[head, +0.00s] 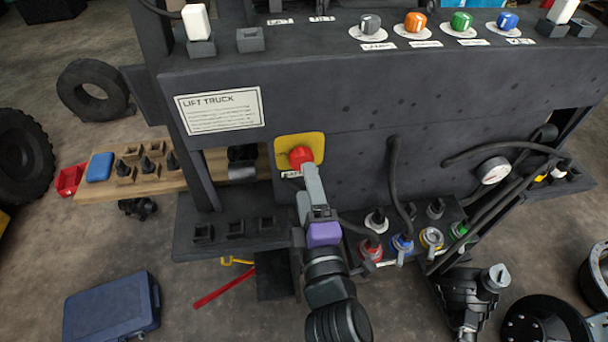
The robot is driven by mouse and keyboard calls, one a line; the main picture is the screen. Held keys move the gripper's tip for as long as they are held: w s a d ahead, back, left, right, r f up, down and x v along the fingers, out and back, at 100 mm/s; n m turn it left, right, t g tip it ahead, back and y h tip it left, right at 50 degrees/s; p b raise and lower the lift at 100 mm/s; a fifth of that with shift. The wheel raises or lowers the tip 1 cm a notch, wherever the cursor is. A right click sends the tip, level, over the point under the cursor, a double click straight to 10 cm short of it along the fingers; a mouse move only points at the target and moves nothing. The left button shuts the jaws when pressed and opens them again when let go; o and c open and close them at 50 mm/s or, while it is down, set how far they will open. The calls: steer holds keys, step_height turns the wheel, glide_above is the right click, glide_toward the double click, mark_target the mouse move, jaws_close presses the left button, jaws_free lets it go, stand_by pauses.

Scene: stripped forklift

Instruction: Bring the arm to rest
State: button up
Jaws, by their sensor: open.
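My arm rises from the bottom middle of the head view, with a purple section behind the gripper. My gripper (309,172) points up and away, with its grey fingertips just below the red button (300,156) on its yellow plate (319,141). From this angle I cannot tell whether the fingertips touch the button. Nothing shows held between the fingers, and the gap between them is hard to see. The fingers hide part of the plate's lower edge.
The dark forklift panel (350,150) fills the middle, with coloured knobs (415,22) on top. Hoses, a gauge (493,170) and coloured connectors (402,244) crowd the right of my arm. A wooden board (185,183), tyres and a blue case (112,307) lie left.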

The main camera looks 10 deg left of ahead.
steer(key=shift+v, duration=0.8)
steer(key=s+d+f+m+g+h, duration=0.1)
steer(key=s+d+m, duration=0.5)
steer(key=s, duration=0.5)
steer(key=s+d+f+m+h+b, duration=0.1)
steer(key=s+d+f+m+h, duration=0.1)
steer(key=s+d+m, duration=0.5)
steer(key=s+d+f+m+g+h+b, duration=0.1)
steer(key=s+d+f+m+h, duration=0.1)
steer(key=s+d+m, duration=0.4)
steer(key=s+d, duration=0.4)
steer(key=s, duration=0.4)
steer(key=shift+s+f+m+g, duration=0.2)
steer(key=shift+s+m+g, duration=0.1)
